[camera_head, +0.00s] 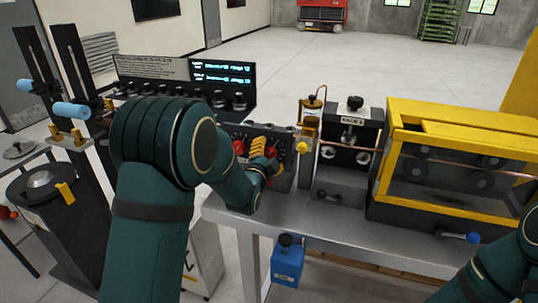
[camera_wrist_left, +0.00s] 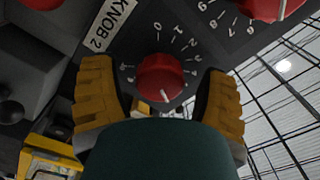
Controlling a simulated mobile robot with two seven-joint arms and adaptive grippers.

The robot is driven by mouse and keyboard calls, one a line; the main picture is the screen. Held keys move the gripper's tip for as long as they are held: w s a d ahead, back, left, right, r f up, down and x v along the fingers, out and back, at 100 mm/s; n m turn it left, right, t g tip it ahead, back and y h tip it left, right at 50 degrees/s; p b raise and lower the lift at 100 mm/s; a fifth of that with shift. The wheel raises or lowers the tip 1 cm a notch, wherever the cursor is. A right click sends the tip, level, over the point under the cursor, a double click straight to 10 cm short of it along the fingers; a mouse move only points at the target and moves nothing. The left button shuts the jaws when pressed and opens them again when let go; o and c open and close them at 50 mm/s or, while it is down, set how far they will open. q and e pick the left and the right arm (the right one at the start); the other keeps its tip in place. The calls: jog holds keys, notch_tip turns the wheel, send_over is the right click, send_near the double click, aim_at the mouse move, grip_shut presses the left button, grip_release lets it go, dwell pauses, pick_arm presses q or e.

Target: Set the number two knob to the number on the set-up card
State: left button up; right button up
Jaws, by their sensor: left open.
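The number two knob (camera_wrist_left: 160,77) is a red dial beside a white "KNOB 2" label (camera_wrist_left: 110,22). A ring of digits surrounds it, and its white pointer mark points toward the bottom of the left wrist view. My left gripper (camera_wrist_left: 160,72) is open, its yellow fingers apart on either side of the knob, with visible gaps. In the head view this gripper (camera_head: 262,148) is at the grey knob panel (camera_head: 284,133), partly covering it. I cannot tell which item is the set-up card; a white text board (camera_head: 150,67) at the back is unreadable. My right gripper is out of view.
A dark display console (camera_head: 222,72) stands behind. To the right are a brass-fitted stand (camera_head: 310,120), a grey machine block (camera_head: 350,130) and a yellow-framed guard (camera_head: 450,112). A blue box (camera_head: 287,265) hangs at the table's front.

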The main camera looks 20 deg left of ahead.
pick_arm(q)
jog(key=c, duration=1.2)
jog(key=shift+f+b, duration=0.1)
jog(key=shift+b, duration=0.3)
jog(key=n+b, duration=0.8)
jog(key=b, duration=0.2)
jog(key=shift+b, duration=0.3)
jog(key=shift+n+b, duration=1.4)
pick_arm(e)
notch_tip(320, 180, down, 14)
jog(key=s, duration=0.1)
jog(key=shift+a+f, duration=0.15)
pick_arm(q)
jog(key=shift+r, duration=0.2)
jog(key=o, duration=1.2)
jog(key=shift+f, duration=0.1)
